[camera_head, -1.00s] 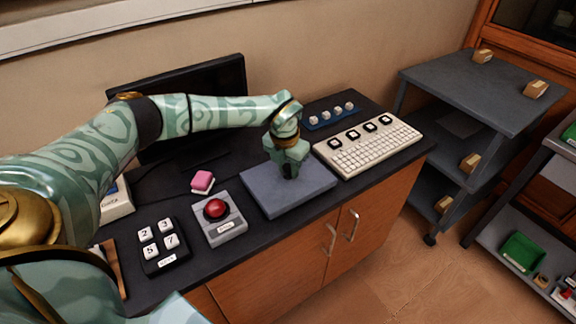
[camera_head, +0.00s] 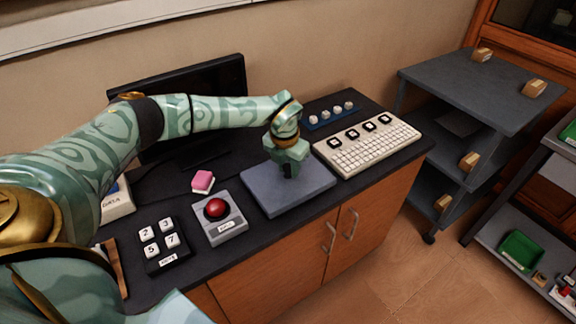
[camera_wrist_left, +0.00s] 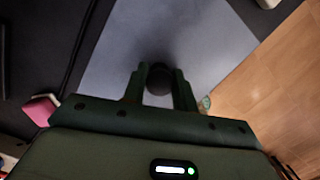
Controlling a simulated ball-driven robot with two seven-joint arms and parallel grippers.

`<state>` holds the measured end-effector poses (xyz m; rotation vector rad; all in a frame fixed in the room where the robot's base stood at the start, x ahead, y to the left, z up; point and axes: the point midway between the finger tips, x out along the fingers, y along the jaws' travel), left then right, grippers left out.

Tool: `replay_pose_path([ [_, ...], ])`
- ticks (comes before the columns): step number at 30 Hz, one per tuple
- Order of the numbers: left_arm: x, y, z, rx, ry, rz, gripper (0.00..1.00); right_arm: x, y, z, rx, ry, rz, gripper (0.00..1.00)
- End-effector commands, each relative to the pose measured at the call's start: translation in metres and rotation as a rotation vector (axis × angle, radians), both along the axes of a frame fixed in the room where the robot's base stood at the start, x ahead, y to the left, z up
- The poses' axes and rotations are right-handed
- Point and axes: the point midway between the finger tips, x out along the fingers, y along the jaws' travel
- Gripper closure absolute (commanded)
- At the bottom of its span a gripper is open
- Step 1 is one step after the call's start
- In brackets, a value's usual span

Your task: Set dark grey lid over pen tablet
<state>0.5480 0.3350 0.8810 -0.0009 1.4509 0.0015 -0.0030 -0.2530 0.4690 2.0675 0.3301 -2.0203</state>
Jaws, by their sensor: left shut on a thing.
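The dark grey lid (camera_head: 263,196) is a flat slab at the front middle of the black desk. It lies flat, on or just above the desk; I cannot tell which. In the left wrist view the lid (camera_wrist_left: 120,60) spreads out beyond my fingers, with a dark round knob (camera_wrist_left: 159,78) between them. My left gripper (camera_head: 291,171) points down over the lid's middle; in the wrist view its fingers (camera_wrist_left: 158,90) are shut on the knob. I see no pen tablet; the lid may hide it. My right gripper is not in view.
A white keyboard (camera_head: 368,152) stands close to the lid's right. A red button box (camera_head: 227,232) is close on its left, with a pink block (camera_head: 203,182) behind. A number keypad (camera_head: 161,250) stands farther left. The desk's front edge runs just before the lid.

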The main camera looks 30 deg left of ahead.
Motion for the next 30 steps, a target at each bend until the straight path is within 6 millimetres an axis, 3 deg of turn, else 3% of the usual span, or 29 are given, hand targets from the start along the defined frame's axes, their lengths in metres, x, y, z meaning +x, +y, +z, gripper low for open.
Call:
replay_pose_path([
  [30,0.000,0.000,-0.012,0.000,-0.001,-0.001,0.99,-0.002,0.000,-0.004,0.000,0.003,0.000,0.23],
])
